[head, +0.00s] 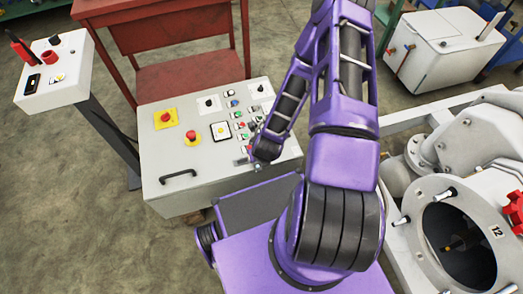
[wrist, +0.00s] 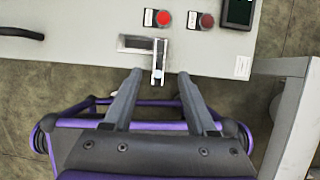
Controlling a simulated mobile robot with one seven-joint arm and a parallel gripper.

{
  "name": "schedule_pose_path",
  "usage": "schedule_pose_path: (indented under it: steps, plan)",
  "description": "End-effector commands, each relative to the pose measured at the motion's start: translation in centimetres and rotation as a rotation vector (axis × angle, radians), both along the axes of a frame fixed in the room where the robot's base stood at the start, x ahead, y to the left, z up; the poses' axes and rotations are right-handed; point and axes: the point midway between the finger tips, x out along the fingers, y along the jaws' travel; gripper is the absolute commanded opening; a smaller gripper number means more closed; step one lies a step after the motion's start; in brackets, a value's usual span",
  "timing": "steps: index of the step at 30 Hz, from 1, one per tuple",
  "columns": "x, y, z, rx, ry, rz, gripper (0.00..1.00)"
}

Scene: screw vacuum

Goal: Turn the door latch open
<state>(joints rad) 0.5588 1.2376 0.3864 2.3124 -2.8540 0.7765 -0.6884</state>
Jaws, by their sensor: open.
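The door latch is a small metal lever (wrist: 159,58) on the pale panel of the control box (wrist: 85,50). In the wrist view the lever points down toward my gripper, beside a short horizontal metal plate (wrist: 132,42). My gripper (wrist: 160,76) is open, with its two dark fingers apart. The lever's lower end lies near the gap between the fingertips, and nothing is held. I cannot tell whether either finger touches it. In the head view the control box (head: 222,182) is in the middle, and my purple arm hides part of its right side.
Red lights (wrist: 163,18) sit just above the latch, and a black handle (head: 178,177) is at the box's left. A pale post (wrist: 291,125) stands right in the wrist view. A large grey machine with a round opening (head: 462,262) is at right. Open floor lies left.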

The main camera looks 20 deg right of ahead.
Motion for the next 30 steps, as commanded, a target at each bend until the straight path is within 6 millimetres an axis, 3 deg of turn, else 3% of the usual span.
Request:
schedule_pose_path:
  steps: [3, 12, 18, 30]
  plan:
    - [-1.2, 0.0, 3.2, -0.001, -0.001, 0.001, 0.57]
    - [-3.6, 0.2, 9.2, 0.000, 0.000, 0.000, 0.57]
    - [-4.3, 0.2, 10.5, 0.001, 0.001, 0.000, 0.57]
    - [-4.4, 0.3, 10.6, 0.001, 0.000, 0.000, 0.57]
